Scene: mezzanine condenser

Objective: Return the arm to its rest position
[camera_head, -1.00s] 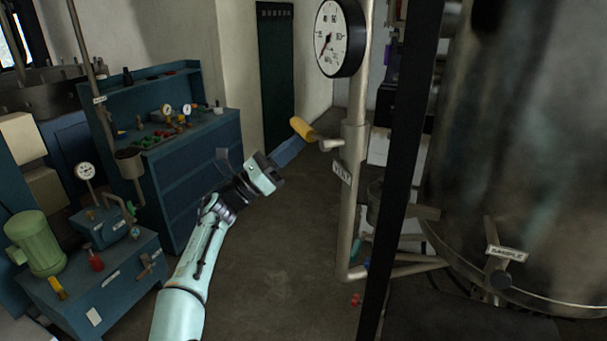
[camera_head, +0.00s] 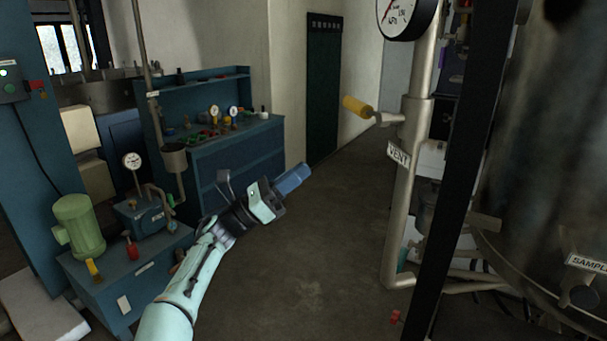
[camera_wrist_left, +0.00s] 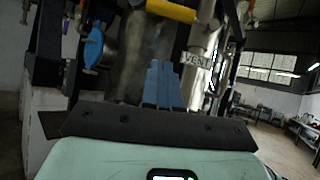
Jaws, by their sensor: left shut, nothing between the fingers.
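My left arm comes in from the bottom of the head view. Its gripper (camera_head: 293,179) has blue fingers, shut together with nothing between them. It hangs in free air over the floor, left of the vent pipe. The shut blue fingers (camera_wrist_left: 163,84) also show in the left wrist view, pointing toward the pipework. The yellow valve handle (camera_head: 357,106) on the vent pipe (camera_head: 405,190) is up and right of the fingertips, clearly apart from them. The yellow handle also shows at the top of the left wrist view (camera_wrist_left: 171,11). My right gripper is not in view.
A blue workbench (camera_head: 240,160) with gauges and small parts stands behind the arm. A low blue cabinet (camera_head: 125,290) with a green motor (camera_head: 78,226) is at left. A dark post (camera_head: 470,170) and a large tank (camera_head: 555,150) stand at right. The middle floor (camera_head: 300,270) is clear.

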